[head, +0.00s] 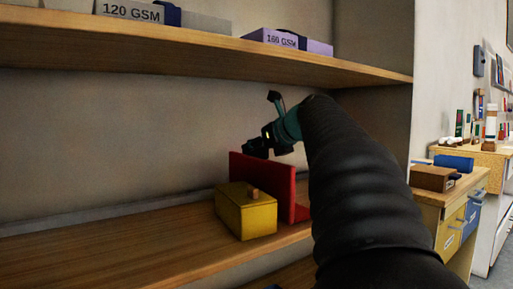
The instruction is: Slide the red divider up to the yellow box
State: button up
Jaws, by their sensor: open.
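The red divider (283,190) stands upright on the lower wooden shelf, with a short foot at its base on the right. The yellow box (258,219), with a small wooden knob on its lid, sits just to its left and in front. The box hides the divider's lower left part. I cannot tell whether the two touch. My gripper (262,141) is open and empty, near the divider's upper edge. I cannot tell whether it touches the divider. My arm covers the shelf to the right.
An upper shelf (215,48) with labelled paper packs (279,40) runs above my gripper. The lower shelf (110,250) is clear left of the yellow box. A desk with a brown box (431,178) and a blue case (453,163) stands at the right.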

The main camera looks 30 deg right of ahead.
notch_tip(320, 180, up, 5)
send_over(285, 164)
jog(key=shift+f, duration=0.2)
jog(key=shift+s, duration=0.1)
dwell(0.5)
